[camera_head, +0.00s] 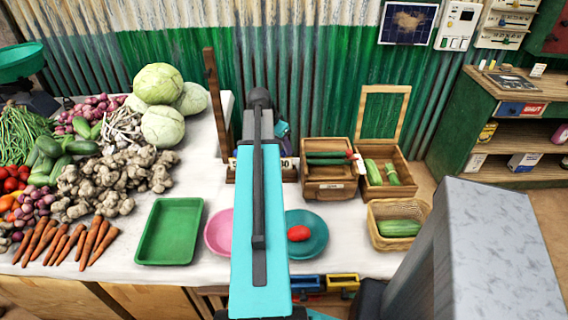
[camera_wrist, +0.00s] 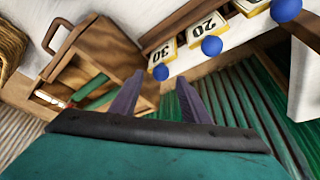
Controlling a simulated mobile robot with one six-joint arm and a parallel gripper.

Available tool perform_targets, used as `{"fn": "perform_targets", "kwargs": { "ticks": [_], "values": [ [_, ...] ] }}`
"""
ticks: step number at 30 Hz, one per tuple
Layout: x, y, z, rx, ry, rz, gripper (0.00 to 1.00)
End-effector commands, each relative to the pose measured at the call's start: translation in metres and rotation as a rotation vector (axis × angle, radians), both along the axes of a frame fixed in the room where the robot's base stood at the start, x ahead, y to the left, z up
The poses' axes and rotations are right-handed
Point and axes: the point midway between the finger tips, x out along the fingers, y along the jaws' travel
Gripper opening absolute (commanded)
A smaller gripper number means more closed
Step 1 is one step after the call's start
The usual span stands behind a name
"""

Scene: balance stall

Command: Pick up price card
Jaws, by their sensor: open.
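Price cards stand in a row in a wooden rack in the wrist view. One card reads 30 (camera_wrist: 165,52), one reads 20 (camera_wrist: 207,27), and another is cut off by the top edge. Each has a blue ball at its front. My gripper (camera_wrist: 160,90) is open and empty, its two dark fingers pointing toward the rack, just short of the 30 card. Whether a finger touches anything cannot be told. In the head view a small part of a card (camera_head: 286,162) shows beside my arm, which hides most of the rack.
A wooden box (camera_head: 330,180) with green and red items stands right of the rack. A wooden crate (camera_head: 400,186) with an open lid, a wicker basket (camera_head: 399,242), a green tray (camera_head: 170,232), and pink (camera_head: 218,232) and teal (camera_head: 310,250) bowls share the white table. Vegetables crowd the left.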

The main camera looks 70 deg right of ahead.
Motion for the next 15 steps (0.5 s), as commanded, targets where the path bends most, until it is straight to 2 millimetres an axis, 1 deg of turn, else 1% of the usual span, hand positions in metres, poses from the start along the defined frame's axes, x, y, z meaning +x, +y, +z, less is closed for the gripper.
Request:
{"fn": "perform_targets", "kwargs": {
  "ticks": [6, 15],
  "values": [
    [-0.003, -0.006, -0.013, 0.0, 0.0, -0.001, 0.42],
    [-0.003, -0.006, -0.015, 0.0, 0.0, -0.001, 0.42]
  ]
}}
